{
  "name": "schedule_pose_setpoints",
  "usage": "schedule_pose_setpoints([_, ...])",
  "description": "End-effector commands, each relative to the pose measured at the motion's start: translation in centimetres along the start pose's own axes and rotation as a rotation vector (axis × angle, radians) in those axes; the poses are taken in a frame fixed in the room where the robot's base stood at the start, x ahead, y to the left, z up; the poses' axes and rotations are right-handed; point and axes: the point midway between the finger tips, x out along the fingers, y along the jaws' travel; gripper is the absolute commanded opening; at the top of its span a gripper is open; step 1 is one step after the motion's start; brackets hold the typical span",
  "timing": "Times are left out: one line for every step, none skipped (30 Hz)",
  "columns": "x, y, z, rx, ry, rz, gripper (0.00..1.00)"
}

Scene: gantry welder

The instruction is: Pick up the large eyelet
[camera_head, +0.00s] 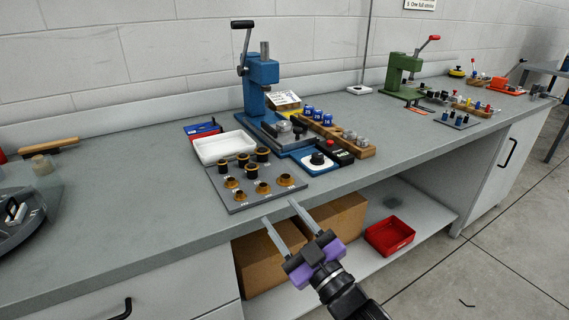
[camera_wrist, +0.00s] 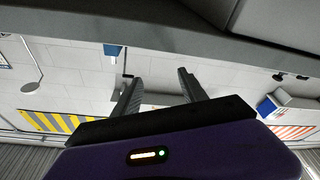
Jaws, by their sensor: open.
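A grey board (camera_head: 236,202) lies near the front edge of the bench in the head view. It carries a front row of brass-coloured eyelet-like pieces (camera_head: 263,188) and, behind them, several dark pieces with brass tops (camera_head: 243,160). The labels are too small to read, so I cannot tell for sure which piece is the large eyelet. My gripper (camera_head: 279,209) is open and empty, its fingertips just in front of the board. The fingers also show in the wrist view (camera_wrist: 154,77), with no eyelet between them.
A white tray (camera_head: 224,146) sits behind the board. A blue press (camera_head: 258,85) stands behind, with a black-and-white knob box (camera_head: 317,162) and a wooden rack (camera_head: 345,137) to the right. A red bin (camera_head: 389,235) lies on the lower shelf.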

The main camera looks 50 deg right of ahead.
Motion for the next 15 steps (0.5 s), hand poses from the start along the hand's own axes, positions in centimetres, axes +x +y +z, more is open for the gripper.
schedule_pose_setpoints([2.6, 2.0, -2.4, -0.002, 0.007, 0.045, 0.5])
schedule_pose_setpoints([3.8, 2.9, -3.0, -0.005, 0.005, 0.07, 0.5])
schedule_pose_setpoints([5.3, 4.2, -3.8, -0.006, 0.0, 0.104, 0.5])
schedule_pose_setpoints([6.4, 5.3, -4.3, -0.007, -0.006, 0.132, 0.5])
schedule_pose_setpoints([7.4, 6.3, -4.9, -0.004, -0.012, 0.158, 0.5])
schedule_pose_setpoints([8.8, 7.6, -5.6, 0.0, -0.022, 0.194, 0.5])
schedule_pose_setpoints([9.7, 8.7, -6.1, 0.005, -0.032, 0.222, 0.5])
schedule_pose_setpoints([10.7, 9.7, -6.6, 0.01, -0.043, 0.25, 0.5])
schedule_pose_setpoints([11.8, 11.0, -7.2, 0.021, -0.058, 0.286, 0.5])
schedule_pose_setpoints([12.7, 12.1, -7.5, 0.03, -0.074, 0.314, 0.5])
schedule_pose_setpoints([13.4, 13.1, -7.9, 0.041, -0.088, 0.343, 0.5])
schedule_pose_setpoints([14.4, 14.4, -8.3, 0.058, -0.111, 0.379, 0.5])
schedule_pose_setpoints([15.1, 15.3, -8.5, 0.072, -0.13, 0.406, 0.5])
schedule_pose_setpoints([15.7, 16.2, -8.7, 0.088, -0.149, 0.433, 0.5])
schedule_pose_setpoints([16.5, 17.4, -8.9, 0.111, -0.178, 0.469, 0.5])
